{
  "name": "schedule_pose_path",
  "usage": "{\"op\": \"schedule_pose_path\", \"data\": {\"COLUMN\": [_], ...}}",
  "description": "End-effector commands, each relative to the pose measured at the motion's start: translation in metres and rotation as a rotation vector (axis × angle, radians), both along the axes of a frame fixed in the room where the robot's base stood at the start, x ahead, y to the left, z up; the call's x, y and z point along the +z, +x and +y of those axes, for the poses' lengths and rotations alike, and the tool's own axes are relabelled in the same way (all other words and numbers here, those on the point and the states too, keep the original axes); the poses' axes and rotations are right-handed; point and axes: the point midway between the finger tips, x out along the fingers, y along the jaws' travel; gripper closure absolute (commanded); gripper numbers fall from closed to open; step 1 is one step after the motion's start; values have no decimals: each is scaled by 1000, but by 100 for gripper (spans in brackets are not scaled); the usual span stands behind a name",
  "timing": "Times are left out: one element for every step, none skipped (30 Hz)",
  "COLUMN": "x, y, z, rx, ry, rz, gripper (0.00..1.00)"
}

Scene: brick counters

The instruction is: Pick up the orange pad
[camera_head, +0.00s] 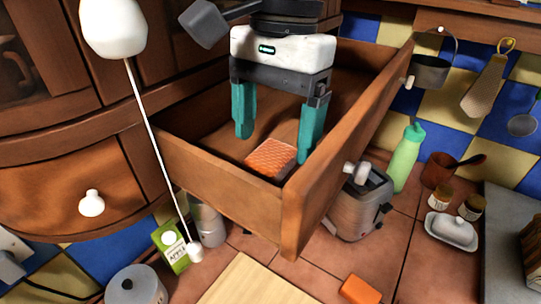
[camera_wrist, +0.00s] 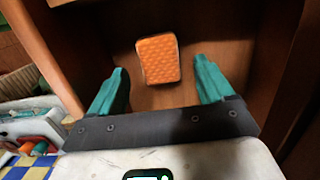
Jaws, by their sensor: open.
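The orange pad (camera_head: 271,158) lies flat on the floor of an open wooden drawer (camera_head: 228,178), towards its front. It has a textured top and a paler edge. My gripper (camera_head: 276,148), with teal fingers, is open and empty, reaching down into the drawer above the pad. In the wrist view the pad (camera_wrist: 158,58) sits ahead of the gap between the fingertips (camera_wrist: 165,82), nearer the middle, and neither finger touches it.
The drawer's side wall and front panel (camera_head: 330,165) rise close around my gripper. Below on the tiled counter are a toaster (camera_head: 357,205), a green bottle (camera_head: 406,158), a butter dish (camera_head: 452,231), a cutting board (camera_head: 255,284) and another orange block (camera_head: 360,289).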

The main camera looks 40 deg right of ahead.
Motion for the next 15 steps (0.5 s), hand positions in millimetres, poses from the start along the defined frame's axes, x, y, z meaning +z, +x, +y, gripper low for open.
{"op": "schedule_pose_path", "data": {"x": [-6,-11,-17,-20,-23,-26,-28,-29,-30,-30,-30,-30,-30,-30,-30], "y": [-1,-1,-1,-1,-1,-1,-1,-1,-1,-1,-1,-1,-1,-1,-1], "z": [2,3,4,4,4,5,5,5,5,5,5,5,5,5,5], "rx": [3,3,2,2,2,2,2,2,1,1,1,1,1,1,1], "ry": [-2,-2,-1,0,0,0,0,1,1,1,1,1,1,1,1], "rz": [2,2,2,1,1,1,1,0,0,-1,-1,-1,-1,-1,-1], "gripper": [19,19,19,19,19,19,19,19,19,19,19,19,19,19,20]}}
